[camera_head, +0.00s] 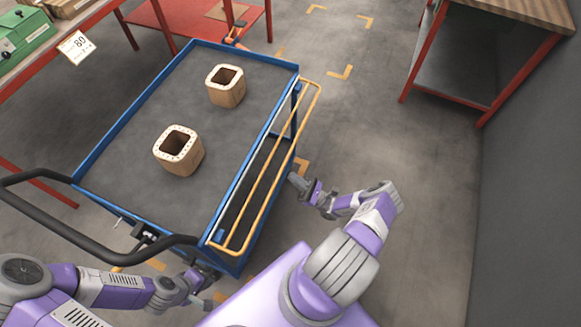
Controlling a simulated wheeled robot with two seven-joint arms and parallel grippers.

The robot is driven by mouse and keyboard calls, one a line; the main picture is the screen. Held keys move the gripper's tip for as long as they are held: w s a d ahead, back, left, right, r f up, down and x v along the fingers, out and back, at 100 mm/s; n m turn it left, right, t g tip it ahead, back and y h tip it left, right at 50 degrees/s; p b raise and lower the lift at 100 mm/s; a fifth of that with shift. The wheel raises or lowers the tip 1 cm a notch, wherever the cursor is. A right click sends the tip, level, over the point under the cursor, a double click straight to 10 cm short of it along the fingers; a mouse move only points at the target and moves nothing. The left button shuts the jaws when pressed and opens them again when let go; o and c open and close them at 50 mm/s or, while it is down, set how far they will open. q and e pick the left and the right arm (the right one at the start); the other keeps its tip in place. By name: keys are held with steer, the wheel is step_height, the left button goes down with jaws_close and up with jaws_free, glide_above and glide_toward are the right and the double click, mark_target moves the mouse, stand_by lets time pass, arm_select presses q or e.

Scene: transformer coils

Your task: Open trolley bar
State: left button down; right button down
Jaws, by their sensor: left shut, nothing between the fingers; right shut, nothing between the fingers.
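The blue trolley (130,108) stands in the middle left with a grey top. Its yellow bar (275,165) is a long, narrow frame along the trolley's right side. It sticks out past the blue top edge; whether it is latched cannot be seen. My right gripper (296,183) is shut and empty, just right of the bar near its middle, seemingly lower than it. My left gripper (207,284) is shut and empty by the trolley's near lower corner, below the bar's near end. Its fingertips are small and hard to make out.
Two tan square coils (226,92) (180,158) stand on the trolley top. A black push handle (60,225) curves out at the near left. A red-framed rack (50,60) is at the left, a workbench (490,60) at the upper right. The floor on the right is clear.

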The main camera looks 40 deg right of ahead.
steer(key=shift+w+a+r+p, duration=0.15)
steer(key=shift+w+r, duration=0.1)
steer(key=shift+r, duration=0.7)
steer(key=shift+w+a+r+p, duration=0.15)
steer(key=shift+w+r, duration=0.15)
steer(key=shift+r, duration=0.6)
steer(key=shift+w+a+r+p, duration=0.15)
steer(key=shift+w+r, duration=0.1)
steer(key=shift+r, duration=0.7)
steer(key=r+g+p, duration=0.1)
steer(key=p, duration=0.1)
steer(key=r+g+h+p, duration=0.1)
steer(key=p, duration=0.2)
steer(key=s+r+g+p, duration=0.1)
steer(key=r+p, duration=0.1)
steer(key=p, duration=0.1)
steer(key=shift+d, duration=0.3)
steer(key=f+b+v, duration=0.1)
steer(key=b+v, duration=0.1)
steer(key=v, duration=0.4)
steer(key=w+f+b+v, duration=0.1)
steer(key=b+v, duration=0.1)
steer(key=v, duration=0.5)
steer(key=shift+a+f+b, duration=0.25)
steer(key=shift+a+b, duration=0.15)
